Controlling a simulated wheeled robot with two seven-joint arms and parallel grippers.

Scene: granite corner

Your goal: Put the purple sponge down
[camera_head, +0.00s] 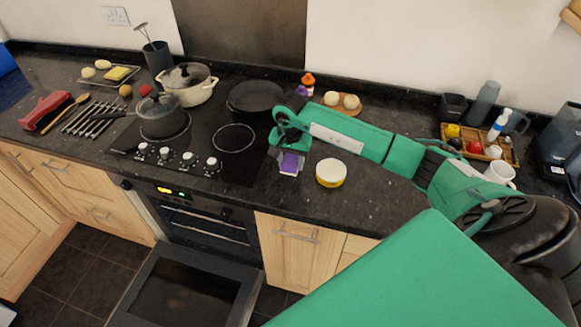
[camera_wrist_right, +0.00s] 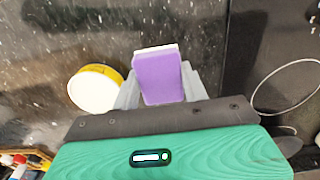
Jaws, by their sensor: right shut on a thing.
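The purple sponge (camera_head: 290,162) has a white layer on one side. My right gripper (camera_head: 289,154) is shut on it, over the dark granite counter just right of the hob. In the right wrist view the purple sponge (camera_wrist_right: 159,76) stands out between the gripper's grey fingers (camera_wrist_right: 160,92). I cannot tell whether the sponge touches the counter. My left gripper does not show in either view.
A yellow tub with a white top (camera_head: 331,173) stands on the counter (camera_head: 365,195) close to the right of the sponge. The black hob (camera_head: 232,160) lies to the left, with a frying pan (camera_head: 256,97) behind. The oven door (camera_head: 185,290) hangs open below.

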